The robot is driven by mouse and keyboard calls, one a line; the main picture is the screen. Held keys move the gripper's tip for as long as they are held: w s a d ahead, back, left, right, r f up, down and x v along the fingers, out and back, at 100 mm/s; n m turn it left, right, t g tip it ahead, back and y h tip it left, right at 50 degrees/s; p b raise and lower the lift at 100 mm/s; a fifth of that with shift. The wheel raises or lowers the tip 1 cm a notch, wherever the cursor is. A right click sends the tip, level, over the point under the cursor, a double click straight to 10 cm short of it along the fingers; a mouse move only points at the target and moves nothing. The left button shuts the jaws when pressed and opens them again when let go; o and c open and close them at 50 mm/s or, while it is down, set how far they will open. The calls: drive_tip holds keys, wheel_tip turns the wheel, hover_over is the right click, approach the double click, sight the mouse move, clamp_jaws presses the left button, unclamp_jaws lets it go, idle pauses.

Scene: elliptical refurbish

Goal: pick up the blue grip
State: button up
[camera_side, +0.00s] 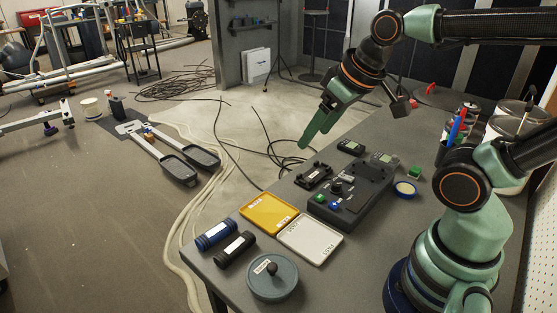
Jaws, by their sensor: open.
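The blue grip (216,235) is a short dark-blue cylinder with a white label. It lies on its side at the left front edge of the grey table (345,275). A similar black grip (235,249) lies right beside it. My gripper (312,140) hangs in the air above the back of the table, well up and to the right of the blue grip. Its green fingers point down and to the left. It holds nothing that I can see, and the gap between the fingers is hard to make out from this side.
A yellow tray (262,210) and a white tray (315,232) lie right of the grips. A round grey disc with a knob (272,280) is in front. A dark control box (352,192), a tape roll (404,188) and pen cups stand farther right.

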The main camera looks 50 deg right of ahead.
drive_tip(key=n+g, duration=0.6)
drive_tip(key=n, duration=1.1)
hover_over(216, 230)
wheel_tip(216, 230, down, 12)
drive_tip(key=f, duration=0.1)
wheel_tip(216, 230, down, 11)
drive_tip(key=shift+f, duration=0.2)
clamp_jaws()
